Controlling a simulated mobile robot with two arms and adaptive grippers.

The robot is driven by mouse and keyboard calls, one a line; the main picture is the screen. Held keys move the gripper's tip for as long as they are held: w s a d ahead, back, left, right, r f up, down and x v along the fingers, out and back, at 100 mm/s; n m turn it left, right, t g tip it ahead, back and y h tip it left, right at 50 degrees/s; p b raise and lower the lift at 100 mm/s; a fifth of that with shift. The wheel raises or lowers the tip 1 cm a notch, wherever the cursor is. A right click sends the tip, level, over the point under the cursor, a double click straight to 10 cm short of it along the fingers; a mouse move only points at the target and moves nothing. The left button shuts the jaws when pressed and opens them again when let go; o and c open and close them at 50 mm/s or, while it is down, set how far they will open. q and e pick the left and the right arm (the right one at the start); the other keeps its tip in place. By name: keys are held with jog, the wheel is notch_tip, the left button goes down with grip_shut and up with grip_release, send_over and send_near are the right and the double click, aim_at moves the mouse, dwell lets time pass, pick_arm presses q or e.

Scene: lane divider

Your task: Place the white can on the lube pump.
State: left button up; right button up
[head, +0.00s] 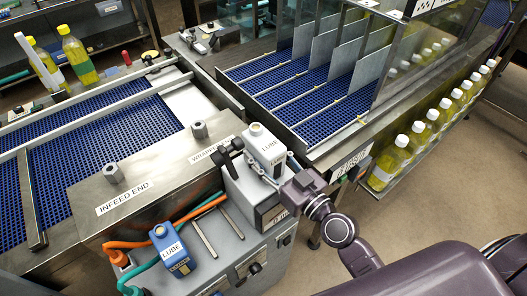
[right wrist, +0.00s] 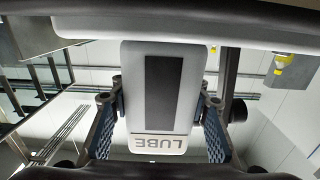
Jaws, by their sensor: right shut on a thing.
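The white can (head: 266,152), marked LUBE and with a pale cap, is upright between the fingers of my right gripper (head: 268,168). In the right wrist view the can (right wrist: 159,143) shows a dark stripe, with blue lattice finger pads against both sides. The grey box-shaped unit (head: 240,196), apparently the lube pump, is directly below the can in the head view. I cannot tell whether the can's base touches it. A blue can (head: 168,250) marked LUBE stands to the lower left, on the grey cabinet. My left gripper does not show.
The steel infeed cover (head: 150,180) lies to the left, with orange and teal hoses (head: 160,232) in front. Blue conveyor lanes (head: 300,95) with upright dividers are behind. Yellow bottles (head: 403,147) line a shelf at right. Two metal bars (head: 204,239) lie on the cabinet.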

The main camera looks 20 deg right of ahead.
aim_at(277, 169)
jog(key=shift+r, duration=0.1)
jog(key=o, duration=1.6)
jog(key=shift+f, duration=0.2)
jog(key=shift+r, duration=0.15)
jog(key=shift+s, duration=0.2)
jog(key=b+v, duration=0.5)
jog(key=v, duration=0.5)
jog(key=shift+v, duration=0.85)
